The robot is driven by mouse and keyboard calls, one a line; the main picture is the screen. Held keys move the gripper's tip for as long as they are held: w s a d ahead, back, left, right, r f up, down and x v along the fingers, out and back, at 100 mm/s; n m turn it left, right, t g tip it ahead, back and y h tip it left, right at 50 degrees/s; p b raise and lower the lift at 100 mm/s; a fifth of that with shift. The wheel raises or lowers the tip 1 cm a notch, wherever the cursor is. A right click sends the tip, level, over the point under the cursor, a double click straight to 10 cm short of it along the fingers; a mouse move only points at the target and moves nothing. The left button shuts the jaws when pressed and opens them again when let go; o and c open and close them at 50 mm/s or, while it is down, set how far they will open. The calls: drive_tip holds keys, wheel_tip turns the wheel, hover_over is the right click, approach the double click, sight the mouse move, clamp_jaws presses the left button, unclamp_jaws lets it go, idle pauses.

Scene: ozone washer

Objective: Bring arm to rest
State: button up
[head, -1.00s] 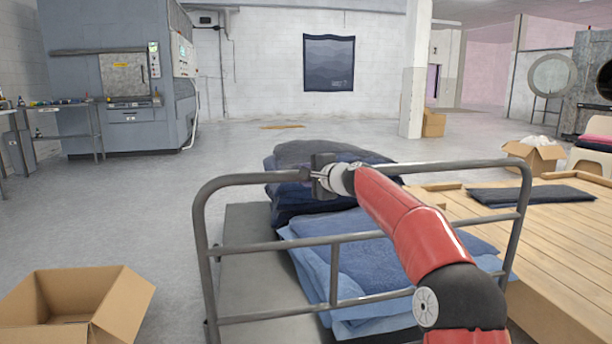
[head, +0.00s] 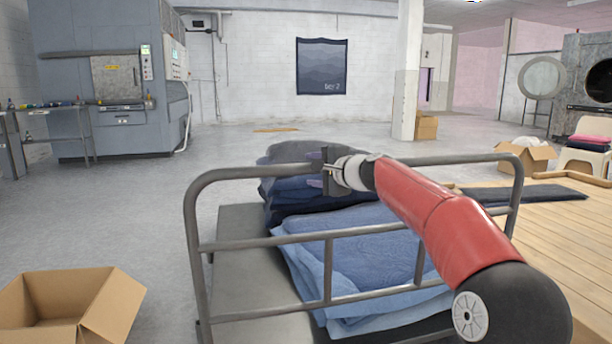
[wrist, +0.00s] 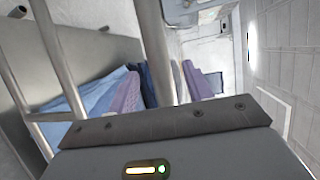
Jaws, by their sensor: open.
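My red arm (head: 440,220) reaches from the lower right over the cart's grey rail. My gripper (head: 315,169) is at the far end, above the folded fabrics and close to the top rail, pointing away to the left. In the wrist view the lavender fingers of my gripper (wrist: 160,88) stand apart, with a rail bar crossing in front. I cannot tell whether the gripper touches the rail.
The cart rail (head: 330,265) surrounds the near side. Blue folded cloth (head: 370,250) and a dark pile (head: 290,205) lie on the cart. An open cardboard box (head: 100,305) is at lower left, a wooden platform (head: 540,235) at right.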

drive_tip(key=shift+s+d+r, duration=0.1)
drive_tip(key=shift+s+d, duration=0.15)
drive_tip(key=shift+s, duration=0.05)
drive_tip(key=s+d+f+n+g+h+p, duration=0.1)
drive_tip(key=s+f+n+g+h, duration=0.15)
drive_tip(key=s, duration=0.55)
drive_tip(key=s+f+n+g+h+p, duration=0.1)
drive_tip(key=s+f+n, duration=0.15)
drive_tip(key=s, duration=0.65)
drive_tip(key=s+d+f+n+g+h, duration=0.1)
drive_tip(key=s+d+f, duration=0.4)
drive_tip(key=s, duration=0.5)
drive_tip(key=s+d+f+n+g+h+p, duration=0.1)
drive_tip(key=s+d+f+n+h, duration=0.2)
drive_tip(key=s, duration=0.7)
drive_tip(key=s+d+f+n+g+h, duration=0.1)
drive_tip(key=s+d+f+n+h, duration=0.1)
drive_tip(key=s+d+f, duration=0.4)
drive_tip(key=s+d, duration=0.1)
drive_tip(key=s, duration=0.3)
drive_tip(key=shift+d+f, duration=0.2)
drive_tip(key=shift+f, duration=0.2)
drive_tip(key=shift+h, duration=0.25)
